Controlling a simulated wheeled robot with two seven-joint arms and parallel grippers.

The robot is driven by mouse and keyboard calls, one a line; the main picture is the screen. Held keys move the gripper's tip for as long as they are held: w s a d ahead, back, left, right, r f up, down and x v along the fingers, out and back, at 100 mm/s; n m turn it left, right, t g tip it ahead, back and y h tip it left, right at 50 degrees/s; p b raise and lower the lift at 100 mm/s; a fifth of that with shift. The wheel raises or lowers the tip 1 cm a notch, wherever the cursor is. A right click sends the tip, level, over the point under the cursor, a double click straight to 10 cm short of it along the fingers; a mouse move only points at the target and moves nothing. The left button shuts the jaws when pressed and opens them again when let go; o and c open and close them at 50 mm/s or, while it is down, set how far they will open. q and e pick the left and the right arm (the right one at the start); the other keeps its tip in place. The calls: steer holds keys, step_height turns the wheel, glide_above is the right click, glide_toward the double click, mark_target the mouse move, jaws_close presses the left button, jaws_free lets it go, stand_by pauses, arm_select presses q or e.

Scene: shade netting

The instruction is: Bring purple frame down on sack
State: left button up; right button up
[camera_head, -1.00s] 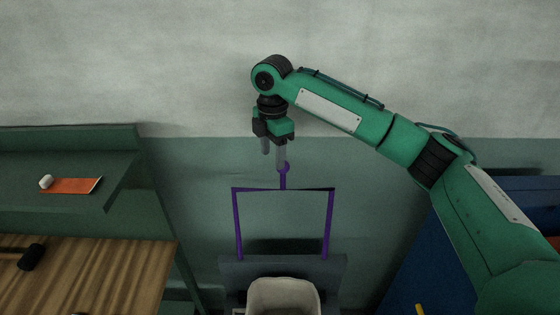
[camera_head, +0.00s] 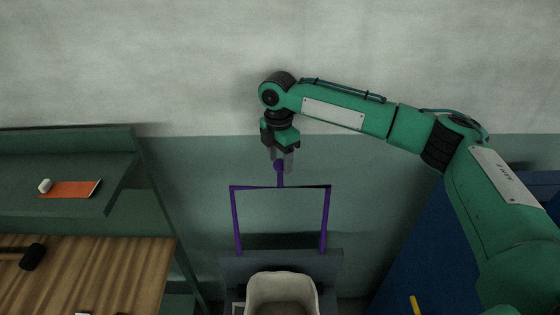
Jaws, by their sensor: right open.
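The purple frame (camera_head: 325,222) stands upright at the middle, an open rectangle with a short handle on its top bar. Its lower ends reach a dark panel behind the pale open sack (camera_head: 283,285), which shows at the bottom edge. My right gripper (camera_head: 280,162) points down at the frame's handle. Its fingers are open, one on either side of the handle or close in front of it; whether they touch it I cannot tell. My left gripper is out of view.
A green shelf (camera_head: 70,158) on the left holds an orange card (camera_head: 72,189) and a small white object (camera_head: 45,185). Below it is a wooden bench (camera_head: 100,270) with a black mallet (camera_head: 32,257). A blue cabinet (camera_head: 425,250) stands at the right. The wall is behind.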

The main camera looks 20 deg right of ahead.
steer(key=shift+f, duration=1.4)
jaws_close()
steer(key=shift+s, duration=0.1)
